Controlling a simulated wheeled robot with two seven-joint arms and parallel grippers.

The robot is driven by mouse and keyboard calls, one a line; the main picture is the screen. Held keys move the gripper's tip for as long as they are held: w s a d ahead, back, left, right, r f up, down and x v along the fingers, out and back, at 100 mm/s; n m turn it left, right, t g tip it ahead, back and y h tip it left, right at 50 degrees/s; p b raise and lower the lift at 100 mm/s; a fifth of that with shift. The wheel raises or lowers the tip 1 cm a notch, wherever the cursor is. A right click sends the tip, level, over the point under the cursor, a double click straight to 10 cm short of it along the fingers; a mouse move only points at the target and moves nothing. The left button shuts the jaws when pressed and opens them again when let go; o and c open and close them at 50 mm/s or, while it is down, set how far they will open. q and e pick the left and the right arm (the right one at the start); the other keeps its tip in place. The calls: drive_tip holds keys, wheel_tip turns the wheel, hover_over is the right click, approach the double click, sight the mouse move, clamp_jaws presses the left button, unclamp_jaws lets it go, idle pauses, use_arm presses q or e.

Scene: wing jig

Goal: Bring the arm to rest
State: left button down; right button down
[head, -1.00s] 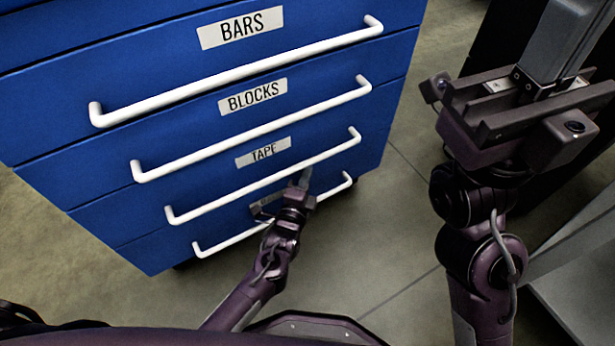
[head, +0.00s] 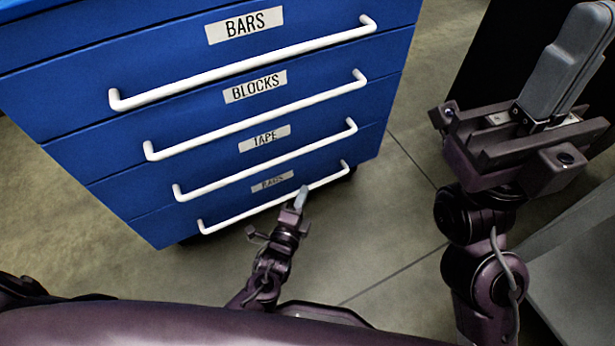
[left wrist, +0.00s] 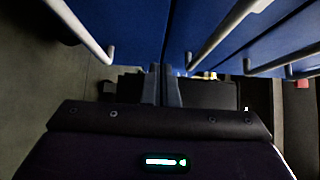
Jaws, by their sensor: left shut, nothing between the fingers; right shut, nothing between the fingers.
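My left gripper (head: 301,198) is low in front of the blue drawer cabinet (head: 75,115), near the lowest drawer handle in the head view. Its fingers are shut and empty. In the left wrist view the closed fingers (left wrist: 162,88) point toward the blue drawer fronts, with white handles on both sides. My right gripper (head: 568,62) is raised at the upper right of the head view, its grey fingers together with nothing between them. It is well apart from the cabinet.
The cabinet's drawers, labelled BARS (head: 245,25), BLOCKS (head: 255,86) and TAPE (head: 265,138) among others, look closed. White bar handles (head: 245,65) stick out from them. A grey surface (head: 575,255) stands at the lower right. Bare floor (head: 375,220) lies between the cabinet and my right arm.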

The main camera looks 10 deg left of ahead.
use_arm(q)
drive_tip(key=shift+s+a, duration=0.2)
drive_tip(key=shift+s, duration=1.15)
